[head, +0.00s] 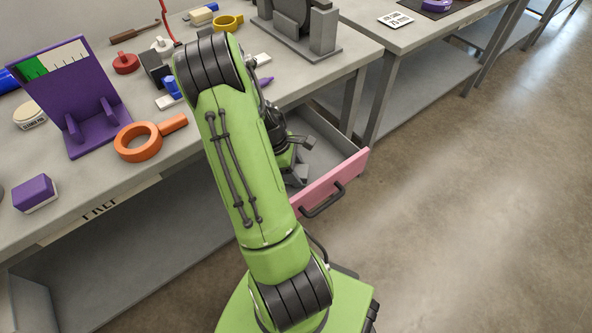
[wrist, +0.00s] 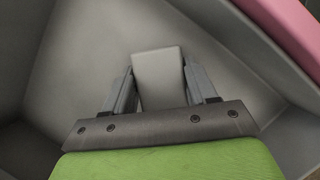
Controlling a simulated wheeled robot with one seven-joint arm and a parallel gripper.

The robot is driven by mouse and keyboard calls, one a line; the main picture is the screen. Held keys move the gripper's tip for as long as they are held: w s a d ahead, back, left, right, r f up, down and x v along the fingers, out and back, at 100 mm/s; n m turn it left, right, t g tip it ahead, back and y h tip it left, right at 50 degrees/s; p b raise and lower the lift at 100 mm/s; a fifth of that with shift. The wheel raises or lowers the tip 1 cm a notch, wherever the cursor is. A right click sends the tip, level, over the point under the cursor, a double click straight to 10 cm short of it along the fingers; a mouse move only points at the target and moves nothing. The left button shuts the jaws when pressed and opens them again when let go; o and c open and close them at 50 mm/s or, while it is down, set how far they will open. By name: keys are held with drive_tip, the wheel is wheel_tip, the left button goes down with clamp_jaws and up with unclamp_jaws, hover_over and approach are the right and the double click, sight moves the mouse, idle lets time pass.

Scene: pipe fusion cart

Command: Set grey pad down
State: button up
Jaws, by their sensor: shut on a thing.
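The grey pad (wrist: 158,78) shows in the wrist view as a pale grey block between my two fingers. My gripper (wrist: 158,68) is shut on it. Both are inside an open drawer with a pink front (head: 335,187) and a grey interior. The pink front also shows at the upper right of the wrist view (wrist: 285,25). I cannot tell whether the pad touches the drawer floor. In the head view my green arm reaches over the drawer and largely hides the gripper; the pad cannot be made out clearly there.
The drawer hangs open under the grey workbench (head: 92,190). On the bench are an orange ring tool (head: 138,155), a purple stand (head: 78,95), a purple-topped block (head: 35,193) and a grey machine (head: 320,35). Drawer floor shows bare around the gripper. Open floor lies right.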

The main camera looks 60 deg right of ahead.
drive_tip(key=shift+f, duration=0.2)
drive_tip(key=o, duration=0.9)
drive_tip(key=shift+r, duration=0.1)
drive_tip(key=w+a+r+t+p, duration=0.1)
drive_tip(key=w+a+r, duration=0.2)
drive_tip(key=r, duration=0.3)
drive_tip(key=w+a+r+m+t+p, duration=0.1)
drive_tip(key=w+a+r+p, duration=0.15)
drive_tip(key=r, duration=0.35)
drive_tip(key=w+a+r+t+p, duration=0.1)
drive_tip(key=w+a+r, duration=0.1)
drive_tip(key=w+r, duration=0.25)
drive_tip(key=a+r+m+t, duration=0.1)
drive_tip(key=a+r+t, duration=0.2)
drive_tip(key=a+r, duration=0.6)
drive_tip(key=s+a+r+t, duration=0.1)
drive_tip(key=s+a, duration=0.1)
drive_tip(key=a, duration=0.3)
drive_tip(key=s+a+r+m+t+y, duration=0.1)
drive_tip(key=s+a, duration=0.2)
drive_tip(key=a, duration=0.2)
drive_tip(key=s+a+r+t, duration=0.2)
drive_tip(key=a, duration=0.3)
drive_tip(key=shift+s+m, duration=0.25)
drive_tip(key=shift+m, duration=0.05)
